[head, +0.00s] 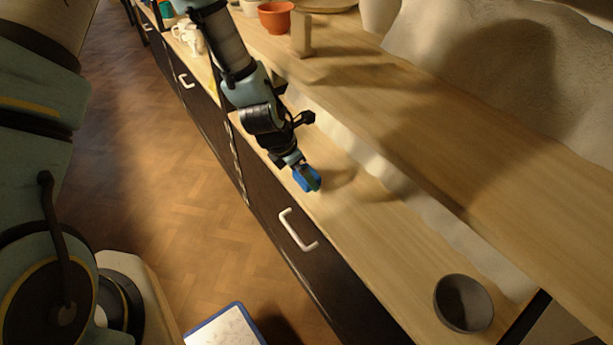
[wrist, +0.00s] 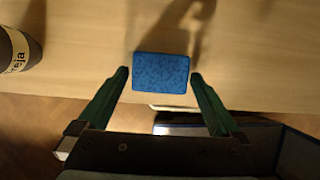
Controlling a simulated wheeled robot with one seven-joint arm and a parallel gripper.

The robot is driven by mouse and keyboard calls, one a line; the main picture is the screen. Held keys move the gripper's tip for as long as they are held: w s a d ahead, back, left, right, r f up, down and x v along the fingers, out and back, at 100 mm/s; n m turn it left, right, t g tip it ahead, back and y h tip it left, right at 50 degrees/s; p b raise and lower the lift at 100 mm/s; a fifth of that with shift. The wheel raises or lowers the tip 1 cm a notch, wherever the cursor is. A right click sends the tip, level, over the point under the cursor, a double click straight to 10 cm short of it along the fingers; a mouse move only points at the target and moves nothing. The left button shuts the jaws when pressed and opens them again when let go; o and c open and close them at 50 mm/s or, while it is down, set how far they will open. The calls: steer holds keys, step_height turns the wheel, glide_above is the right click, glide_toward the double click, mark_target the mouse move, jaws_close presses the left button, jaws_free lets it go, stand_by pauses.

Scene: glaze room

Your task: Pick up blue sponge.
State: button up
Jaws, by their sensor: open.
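The blue sponge (wrist: 161,73) lies flat on the wooden counter near its front edge in the wrist view. In the head view the sponge (head: 304,181) shows partly, under the end of my gripper. My gripper (wrist: 160,78) is open, with one green finger on each side of the sponge. The fingers look apart from the sponge, with a gap on both sides. In the head view my gripper (head: 309,175) points down at the counter and covers part of the sponge. I cannot tell its exact height above the counter.
A dark bowl (head: 463,303) stands at the near right end of the counter (head: 370,230). A raised wooden shelf (head: 450,150) runs behind it. In the wrist view a dark labelled bottle or jar (wrist: 17,50) stands at left. An orange pot (head: 276,17) is farther back.

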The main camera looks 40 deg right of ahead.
steer(key=shift+d+f, duration=0.2)
steer(key=shift+f, duration=0.25)
steer(key=c, duration=1.1)
